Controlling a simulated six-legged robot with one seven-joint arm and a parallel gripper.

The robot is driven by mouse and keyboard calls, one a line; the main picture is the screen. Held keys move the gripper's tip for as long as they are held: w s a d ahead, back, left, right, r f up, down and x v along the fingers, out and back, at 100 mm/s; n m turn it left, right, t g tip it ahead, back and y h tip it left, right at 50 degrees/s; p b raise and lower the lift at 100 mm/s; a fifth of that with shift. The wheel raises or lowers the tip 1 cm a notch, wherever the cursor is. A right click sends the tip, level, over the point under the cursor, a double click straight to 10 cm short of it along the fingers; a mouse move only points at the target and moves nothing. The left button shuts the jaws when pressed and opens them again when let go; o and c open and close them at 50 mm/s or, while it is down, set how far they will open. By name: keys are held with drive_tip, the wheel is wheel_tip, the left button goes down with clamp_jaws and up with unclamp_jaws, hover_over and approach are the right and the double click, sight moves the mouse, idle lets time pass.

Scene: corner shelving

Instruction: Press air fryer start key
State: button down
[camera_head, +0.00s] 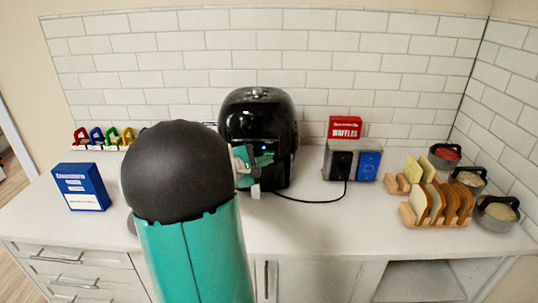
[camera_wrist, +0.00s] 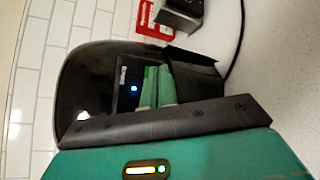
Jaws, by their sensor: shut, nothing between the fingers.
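The black air fryer (camera_head: 258,108) stands on the white counter near the tiled wall. In the wrist view the air fryer (camera_wrist: 88,80) appears turned sideways. A small blue light (camera_wrist: 134,88) glows on its dark front panel; I cannot tell whether it is the start key. My gripper (camera_head: 264,160) is in front of the fryer's front face, partly hidden behind my arm. In the wrist view the green fingers of my gripper (camera_wrist: 157,75) are together, empty, beside the blue light. I cannot tell whether they touch the panel.
A toaster (camera_head: 338,160) with a blue side and a red waffles box (camera_head: 345,127) stand right of the fryer, with a black cord across the counter. A bread rack (camera_head: 436,210) and several bowls (camera_head: 498,212) are far right. A blue box (camera_head: 81,187) is left.

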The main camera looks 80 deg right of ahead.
drive_tip(key=shift+d, duration=0.1)
idle(0.3)
drive_tip(key=shift+w+d, duration=0.1)
drive_tip(key=shift+d, duration=0.2)
drive_tip(key=shift+d, duration=0.35)
idle(0.5)
idle(0.4)
drive_tip(key=shift+a, duration=0.75)
drive_tip(key=shift+a, duration=0.1)
drive_tip(key=shift+s+a, duration=0.25)
drive_tip(key=shift+a, duration=0.55)
drive_tip(key=shift+s+a, duration=0.2)
drive_tip(key=shift+a, duration=0.55)
drive_tip(key=shift+s+a, duration=0.25)
drive_tip(key=shift+a, duration=0.55)
